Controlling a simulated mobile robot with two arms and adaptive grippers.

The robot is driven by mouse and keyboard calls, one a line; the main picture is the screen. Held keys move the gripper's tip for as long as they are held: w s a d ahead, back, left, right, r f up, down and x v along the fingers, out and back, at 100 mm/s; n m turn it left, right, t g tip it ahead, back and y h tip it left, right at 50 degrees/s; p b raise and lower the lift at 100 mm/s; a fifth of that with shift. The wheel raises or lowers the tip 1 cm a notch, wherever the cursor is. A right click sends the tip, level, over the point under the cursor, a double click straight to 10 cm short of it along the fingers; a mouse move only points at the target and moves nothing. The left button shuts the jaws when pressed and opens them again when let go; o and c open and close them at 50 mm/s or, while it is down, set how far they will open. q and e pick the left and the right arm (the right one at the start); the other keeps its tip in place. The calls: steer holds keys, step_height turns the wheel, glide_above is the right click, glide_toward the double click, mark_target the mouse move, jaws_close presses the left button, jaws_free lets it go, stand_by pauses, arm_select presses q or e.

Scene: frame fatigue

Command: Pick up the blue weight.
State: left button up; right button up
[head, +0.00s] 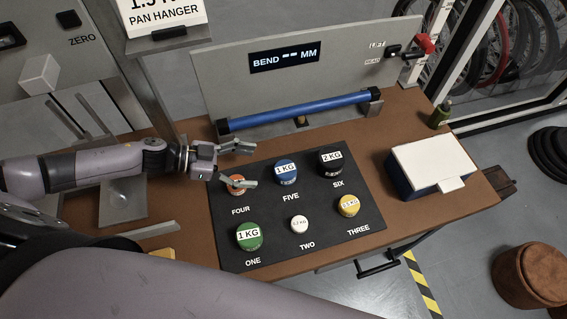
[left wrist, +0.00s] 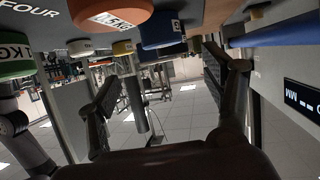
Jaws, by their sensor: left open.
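The blue weight (head: 285,171) has a white 1 KG label and stands upright at spot FIVE on the black mat (head: 328,215). My left gripper (head: 244,165) is open and empty, to the left of the blue weight, with its fingers pointing toward it. The gripper is at the orange weight (head: 236,184) at spot FOUR and partly covers it. In the left wrist view, which is upside down, the blue weight (left wrist: 160,32) shows near the top, beyond and between the open fingers (left wrist: 170,80). My right gripper is out of view.
A black 2 KG weight (head: 331,162) is right of the blue one. Green (head: 249,236), white (head: 299,224) and yellow (head: 348,205) weights stand in the front row. A blue bar (head: 298,110) on supports runs behind the mat. A white-lidded box (head: 430,165) stands to the right.

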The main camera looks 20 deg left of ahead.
mark_target(282, 169)
arm_select(q)
steer(key=x, duration=0.3)
steer(key=shift+s+d+r, duration=0.1)
steer(key=shift+r, duration=0.1)
steer(key=shift+d+f+p, duration=0.2)
steer(key=shift+d+p, duration=0.05)
steer(key=shift+p, duration=0.05)
steer(key=shift+w+d+f, duration=0.3)
steer(key=shift+w+d, duration=0.1)
steer(key=shift+w, duration=0.1)
steer(key=p+x, duration=0.1)
steer(key=x, duration=0.2)
steer(key=shift+w+f, duration=0.2)
steer(key=shift+f, duration=0.05)
steer(key=shift+w+d+f, duration=0.15)
steer(key=shift+d+f, duration=0.05)
steer(key=shift+d, duration=0.2)
steer(key=c, duration=0.4)
jaws_close()
steer(key=shift+r, duration=0.15)
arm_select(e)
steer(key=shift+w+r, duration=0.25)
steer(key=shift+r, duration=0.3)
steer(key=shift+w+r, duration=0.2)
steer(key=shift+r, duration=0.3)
